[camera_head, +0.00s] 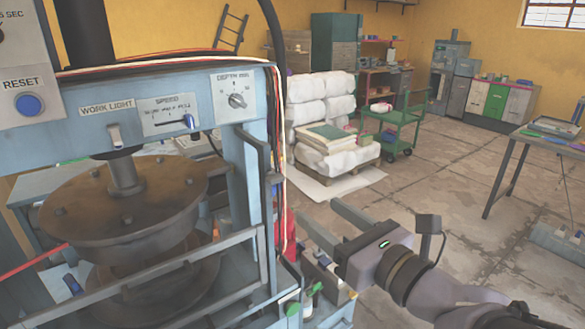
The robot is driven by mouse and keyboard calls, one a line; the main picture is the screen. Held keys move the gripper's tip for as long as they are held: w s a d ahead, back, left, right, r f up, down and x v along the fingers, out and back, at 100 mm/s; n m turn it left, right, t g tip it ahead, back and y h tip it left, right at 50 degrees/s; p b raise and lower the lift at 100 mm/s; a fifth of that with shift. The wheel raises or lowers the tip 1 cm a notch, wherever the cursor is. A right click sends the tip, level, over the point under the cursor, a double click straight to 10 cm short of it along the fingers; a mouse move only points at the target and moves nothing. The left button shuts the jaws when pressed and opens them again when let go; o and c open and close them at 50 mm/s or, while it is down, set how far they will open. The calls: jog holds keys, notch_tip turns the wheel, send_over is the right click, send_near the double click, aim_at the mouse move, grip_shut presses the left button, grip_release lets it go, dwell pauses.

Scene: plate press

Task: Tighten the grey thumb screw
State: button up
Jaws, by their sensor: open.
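The plate press (235,182) stands at the left, with a light blue frame around a brown round plate (130,195). I cannot make out a grey thumb screw for certain; it may be hidden or too small to tell. My gripper (319,211) is right of the press, its two grey fingers spread and pointing to the upper left. Nothing shows between them. The fingers appear apart from the press frame.
The press panel carries a blue reset button (29,104), a work light switch (115,134), a speed slider (190,121) and a depth dial (237,100). Behind are white sacks (325,112) on a pallet and a green cart (398,125). A table (545,139) stands right. Open floor lies between.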

jog(key=p, duration=0.9)
send_near(278, 180)
jog(key=w+a+r, duration=0.1)
jog(key=w, duration=0.1)
jog(key=x, duration=0.3)
jog(key=f+x, duration=0.1)
jog(key=x, duration=0.1)
jog(key=shift+w+a+f, duration=0.15)
jog(key=shift+w+a, duration=0.15)
jog(key=shift+a, duration=0.05)
jog(key=shift+w+a+b, duration=0.3)
jog(key=shift+w+a, duration=0.05)
jog(key=shift+w, duration=0.25)
grip_shut()
